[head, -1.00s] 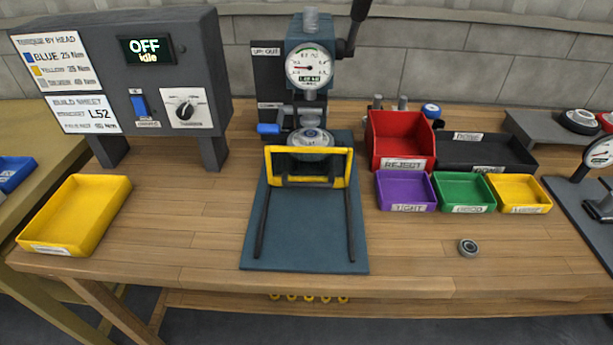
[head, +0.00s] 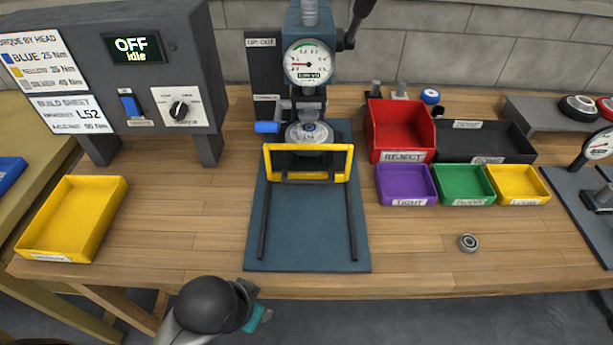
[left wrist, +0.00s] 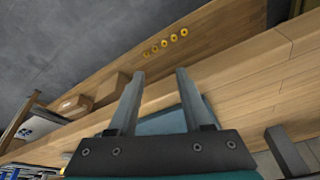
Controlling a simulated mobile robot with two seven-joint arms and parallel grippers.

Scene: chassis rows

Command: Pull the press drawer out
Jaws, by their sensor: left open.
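The press (head: 309,65) stands at the back middle of the bench on a dark blue-grey base plate (head: 308,232). Its drawer has a yellow frame front (head: 308,149) with a dark handle bar (head: 307,176). The frame stands at the back end of two dark rails on the plate, close to the press. My left gripper (head: 262,314) is low in front of the bench's front edge, apart from the drawer. In the left wrist view its two fingers (left wrist: 160,88) are apart with nothing between them. My right gripper is not in view.
A yellow tray (head: 70,218) is at left below the grey torque box (head: 120,75). Red (head: 400,130), purple (head: 405,185), green (head: 462,185) and yellow (head: 517,185) bins stand at right. A small bearing (head: 468,243) lies on the bench. Bare wood flanks the plate.

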